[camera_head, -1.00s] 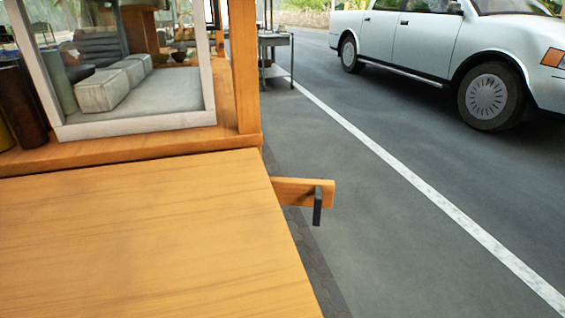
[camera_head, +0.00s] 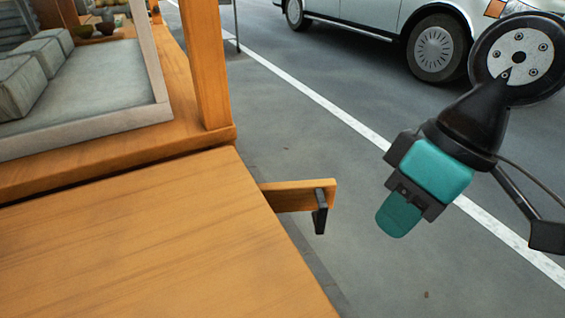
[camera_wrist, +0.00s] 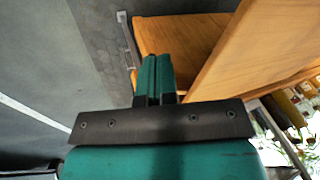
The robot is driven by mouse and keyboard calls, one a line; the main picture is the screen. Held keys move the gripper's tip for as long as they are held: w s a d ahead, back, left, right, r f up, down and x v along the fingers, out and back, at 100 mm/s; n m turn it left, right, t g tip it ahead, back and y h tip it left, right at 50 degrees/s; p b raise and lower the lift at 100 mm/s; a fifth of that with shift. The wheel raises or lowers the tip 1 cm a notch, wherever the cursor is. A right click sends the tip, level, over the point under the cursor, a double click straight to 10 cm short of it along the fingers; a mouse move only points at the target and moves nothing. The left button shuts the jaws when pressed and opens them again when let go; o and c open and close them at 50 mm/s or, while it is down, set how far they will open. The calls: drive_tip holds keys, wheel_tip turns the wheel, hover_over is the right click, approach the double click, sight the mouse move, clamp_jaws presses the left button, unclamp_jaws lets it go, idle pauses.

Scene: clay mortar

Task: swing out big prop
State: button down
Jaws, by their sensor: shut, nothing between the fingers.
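The big prop (camera_head: 290,197) is a wooden arm that sticks out sideways from under the wooden worktop (camera_head: 150,250) in the head view. A dark handle (camera_head: 320,212) hangs at its outer end. My gripper (camera_head: 393,222) is to the right of the handle, apart from it, with its teal fingers pointing down. In the wrist view the teal fingers (camera_wrist: 154,78) lie side by side, closed and empty. A wooden board (camera_wrist: 180,35) with a grey bar (camera_wrist: 128,42) at its left edge shows beyond them, probably the prop and its handle.
A white car (camera_head: 390,20) is parked across the road. The pavement (camera_head: 380,280) beside the worktop is clear.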

drive_tip(key=w+a+r+n+g+p, duration=0.25)
drive_tip(key=w+r+n+p, duration=0.25)
drive_tip(key=w+r+p, duration=0.4)
drive_tip(key=n+g+p, duration=0.3)
drive_tip(key=n+p, duration=0.4)
drive_tip(key=p, duration=0.2)
approach(326, 180)
drive_tip(key=s+r, duration=0.2)
drive_tip(key=x, duration=1)
drive_tip(key=shift+a, duration=0.3)
drive_tip(key=shift+s, duration=0.1)
